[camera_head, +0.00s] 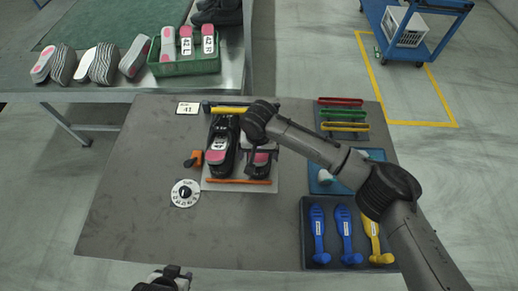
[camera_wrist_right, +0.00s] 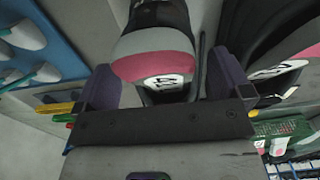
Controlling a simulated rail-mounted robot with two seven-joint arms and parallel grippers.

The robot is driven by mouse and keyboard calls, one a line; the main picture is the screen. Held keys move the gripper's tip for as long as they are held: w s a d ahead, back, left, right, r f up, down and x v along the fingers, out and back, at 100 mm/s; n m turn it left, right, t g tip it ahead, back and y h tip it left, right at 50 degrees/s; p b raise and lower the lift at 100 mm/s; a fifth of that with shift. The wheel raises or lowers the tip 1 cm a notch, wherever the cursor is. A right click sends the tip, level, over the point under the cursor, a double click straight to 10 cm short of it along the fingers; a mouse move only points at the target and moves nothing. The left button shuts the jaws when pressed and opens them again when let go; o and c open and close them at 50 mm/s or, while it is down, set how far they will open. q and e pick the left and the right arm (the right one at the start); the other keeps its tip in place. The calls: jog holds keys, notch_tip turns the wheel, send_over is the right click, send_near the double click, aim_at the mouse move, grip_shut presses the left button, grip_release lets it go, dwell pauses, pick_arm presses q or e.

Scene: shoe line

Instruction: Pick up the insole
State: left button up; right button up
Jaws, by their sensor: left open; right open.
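Two black shoes lie side by side on a light board (camera_head: 205,183) mid-table. The left shoe (camera_head: 229,135) holds an insole (camera_head: 217,156) with pink and a white label. The right shoe is mostly covered by my right arm. Its insole (camera_head: 262,158), pink with a white label, also shows in the right wrist view (camera_wrist_right: 155,66). My right gripper (camera_head: 262,152) is over this insole, fingers open on either side (camera_wrist_right: 165,88); I cannot tell whether they touch it. My left gripper (camera_head: 179,273) is open and empty at the bottom edge.
A yellow bar (camera_head: 228,110) and orange bar (camera_head: 238,181) border the shoes. A dial (camera_head: 185,193) and orange clamp (camera_head: 194,158) are left. A tray (camera_head: 308,262) with blue and yellow tools is right. A green crate (camera_head: 183,68) with insoles stands behind. The table's left is clear.

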jog(key=shift+f, duration=0.4)
jog(key=shift+c, duration=0.3)
jog(key=c, duration=0.9)
jog(key=shift+r, duration=0.1)
jog(key=shift+c, duration=0.2)
